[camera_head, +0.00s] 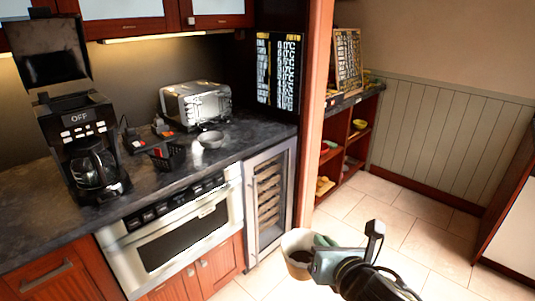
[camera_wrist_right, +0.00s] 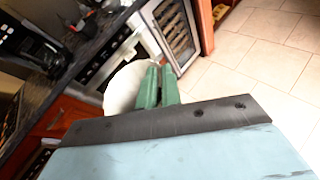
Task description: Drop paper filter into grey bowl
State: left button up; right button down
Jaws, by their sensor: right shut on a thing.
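A white paper filter (camera_head: 296,243) with dark contents is in my right gripper (camera_head: 319,243), out over the floor in front of the wine cooler. The gripper's green fingers are shut on the filter's rim. In the right wrist view, the filter (camera_wrist_right: 125,86) shows pale beside the green fingers (camera_wrist_right: 158,86). A small grey bowl (camera_head: 210,140) stands upright on the dark counter in front of the toaster, well apart to the left and behind the filter. My left gripper is not in view.
A black coffee maker (camera_head: 84,145) with its top raised and a glass carafe stands on the counter (camera_head: 140,192) at left. A black basket (camera_head: 167,155) sits beside the bowl. A silver toaster (camera_head: 195,104) stands behind. The microwave drawer (camera_head: 177,240) is shut. Open floor lies at right.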

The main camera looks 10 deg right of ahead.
aim_at(212, 145)
jog(key=u, duration=0.85)
jog(key=i, duration=1.25)
jog(key=z, duration=0.75)
jog(key=i, duration=0.4)
jog(key=z, duration=0.5)
